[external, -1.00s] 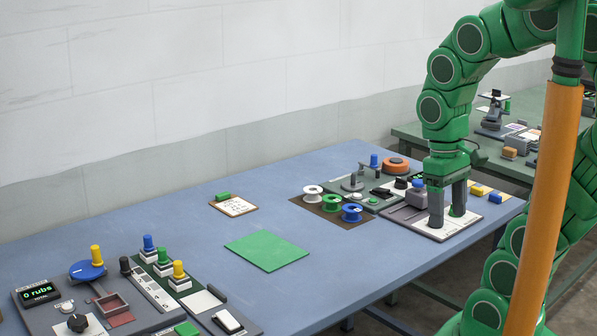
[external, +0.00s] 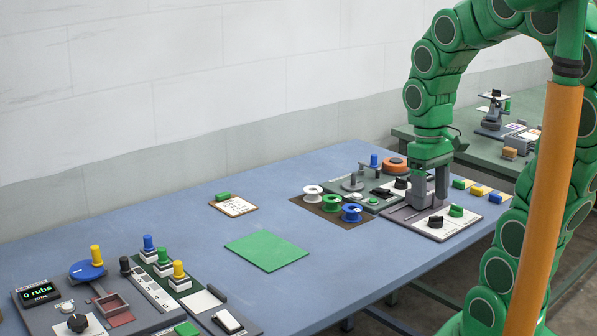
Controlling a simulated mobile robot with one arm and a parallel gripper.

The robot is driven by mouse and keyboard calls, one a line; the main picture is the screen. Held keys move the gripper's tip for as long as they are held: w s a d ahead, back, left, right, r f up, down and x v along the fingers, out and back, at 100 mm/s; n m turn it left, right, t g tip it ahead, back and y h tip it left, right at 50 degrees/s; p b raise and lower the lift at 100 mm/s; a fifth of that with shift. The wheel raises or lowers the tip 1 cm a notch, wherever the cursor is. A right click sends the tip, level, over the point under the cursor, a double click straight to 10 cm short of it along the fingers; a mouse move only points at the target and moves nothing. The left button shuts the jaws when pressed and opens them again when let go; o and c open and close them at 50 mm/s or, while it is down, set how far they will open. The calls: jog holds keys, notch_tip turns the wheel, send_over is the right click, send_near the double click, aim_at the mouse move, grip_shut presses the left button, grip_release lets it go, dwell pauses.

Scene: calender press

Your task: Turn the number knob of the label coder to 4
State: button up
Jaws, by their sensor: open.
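The panel (external: 428,233) that I take for the label coder lies at the right end of the blue table, with a pale plate at its front. A black knob (external: 435,222) and a green knob (external: 456,211) stand on that plate. Which of them is the number knob, and what it points to, is too small to read. My gripper (external: 430,200) is open and points down over the grey block part of the panel, behind and left of both knobs. Whether the fingers touch anything cannot be told.
White, green (external: 331,203) and blue spools stand left of the panel. A green-grey station with an orange disc (external: 394,165) is behind. Coloured blocks (external: 478,190) line the table's right edge. A flat green sheet (external: 266,251) lies mid-table, with free room around it.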

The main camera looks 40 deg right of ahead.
jog(key=w+d+f, duration=0.1)
jog(key=w+d, duration=0.6)
jog(key=t, duration=0.1)
send_near(456, 210)
jog(key=shift+d+f, duration=0.1)
jog(key=shift+d, duration=0.05)
jog(key=shift+f, duration=3.9)
jog(key=shift+c, duration=0.2)
jog(key=c, duration=1)
